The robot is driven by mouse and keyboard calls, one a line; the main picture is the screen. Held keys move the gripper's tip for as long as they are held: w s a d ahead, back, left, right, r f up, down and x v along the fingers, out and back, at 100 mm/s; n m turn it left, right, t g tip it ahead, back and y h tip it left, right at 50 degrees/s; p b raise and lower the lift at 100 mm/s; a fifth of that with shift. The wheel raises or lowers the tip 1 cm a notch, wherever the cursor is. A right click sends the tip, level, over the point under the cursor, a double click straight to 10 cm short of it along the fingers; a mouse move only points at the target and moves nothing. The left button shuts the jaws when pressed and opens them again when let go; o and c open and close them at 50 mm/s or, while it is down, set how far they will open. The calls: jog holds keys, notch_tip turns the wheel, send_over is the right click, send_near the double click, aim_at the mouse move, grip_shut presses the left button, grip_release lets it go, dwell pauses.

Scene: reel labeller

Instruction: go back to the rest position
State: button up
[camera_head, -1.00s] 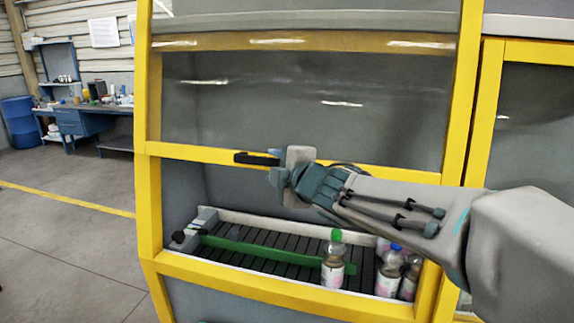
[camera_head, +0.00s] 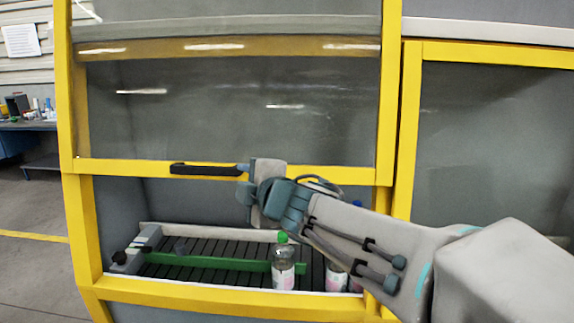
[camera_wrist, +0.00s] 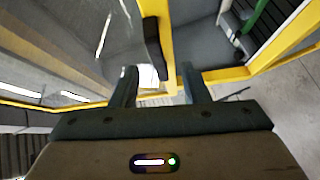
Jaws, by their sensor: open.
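My gripper (camera_head: 245,182) is open and empty, in front of the yellow frame of the machine. It is just right of the black handle (camera_head: 203,169) on the raised clear door (camera_head: 230,115). In the wrist view the two fingers (camera_wrist: 160,84) are spread apart. The handle (camera_wrist: 153,42) shows there beyond the fingertips, not held. My forearm reaches in from the lower right and covers part of the opening.
Below the door, a dark conveyor (camera_head: 215,252) with a green rail (camera_head: 215,262) carries a green-capped bottle (camera_head: 284,265). More bottles stand behind my arm, partly hidden. A second yellow-framed panel (camera_head: 490,130) is at right. Open floor (camera_head: 35,270) lies at left.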

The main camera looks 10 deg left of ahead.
jog(key=s+d+f+m+h+b, duration=0.1)
jog(key=d+f+m+h+b, duration=0.1)
jog(key=d+f+m+h, duration=0.65)
jog(key=s+d+f+m+h+b, duration=0.1)
jog(key=d+f+m+h, duration=0.3)
jog(key=d, duration=1)
jog(key=s+d+f+m+g+y+b, duration=0.1)
jog(key=s+d+f+m+g, duration=0.3)
jog(key=s, duration=0.4)
jog(key=s+d+f+m+g+y+b, duration=0.1)
jog(key=s+d+f+m+g, duration=0.2)
jog(key=s+f+m, duration=0.4)
jog(key=shift+s+d+f+g, duration=0.4)
jog(key=shift+s+f+g, duration=0.15)
jog(key=shift+s, duration=0.6)
jog(key=shift+c, duration=0.6)
jog(key=shift+a, duration=0.15)
